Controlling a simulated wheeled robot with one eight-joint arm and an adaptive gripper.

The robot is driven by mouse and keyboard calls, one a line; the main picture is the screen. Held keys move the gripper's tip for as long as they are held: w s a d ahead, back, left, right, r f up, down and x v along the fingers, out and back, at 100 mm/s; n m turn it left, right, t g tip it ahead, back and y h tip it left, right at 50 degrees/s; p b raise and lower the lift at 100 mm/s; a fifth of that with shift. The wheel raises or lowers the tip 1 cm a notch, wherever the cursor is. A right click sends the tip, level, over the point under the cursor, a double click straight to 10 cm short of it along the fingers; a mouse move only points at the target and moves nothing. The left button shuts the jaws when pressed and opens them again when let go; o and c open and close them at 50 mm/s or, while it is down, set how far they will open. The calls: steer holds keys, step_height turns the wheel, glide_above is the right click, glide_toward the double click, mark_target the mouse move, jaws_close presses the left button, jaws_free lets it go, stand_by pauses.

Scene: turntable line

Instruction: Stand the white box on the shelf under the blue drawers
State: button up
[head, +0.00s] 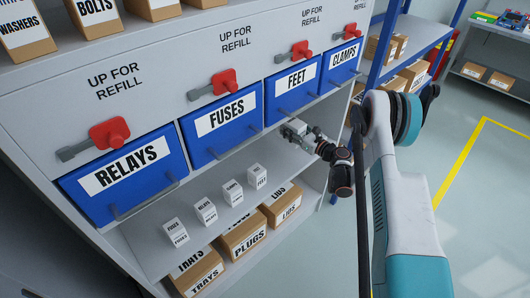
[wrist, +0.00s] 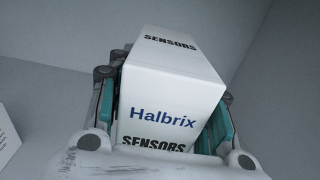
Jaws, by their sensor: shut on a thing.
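The white box (wrist: 165,100), marked SENSORS and Halbrix, sits between the two fingers of my gripper (wrist: 165,125) in the wrist view. In the head view my gripper (head: 303,133) is at the front of the shelf (head: 287,166), below the blue FEET drawer (head: 292,87). It is shut on the white box (head: 296,126), of which only a small part shows there. Whether the box touches the shelf cannot be told. Other blue drawers are RELAYS (head: 123,173), FUSES (head: 221,122) and CLAMPS (head: 341,64).
Several small white boxes stand in a row on the shelf, with FUSES (head: 175,232) leftmost and FEET (head: 257,176) rightmost. Room right of FEET looks clear. Red levers (head: 109,133) are above the drawers. A blue-posted rack (head: 413,36) stands right.

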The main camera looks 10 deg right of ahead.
step_height(320, 180, down, 10)
steer(key=b, duration=0.3)
steer(key=shift+b, duration=0.35)
steer(key=shift+r, duration=0.2)
steer(key=o, duration=1.3)
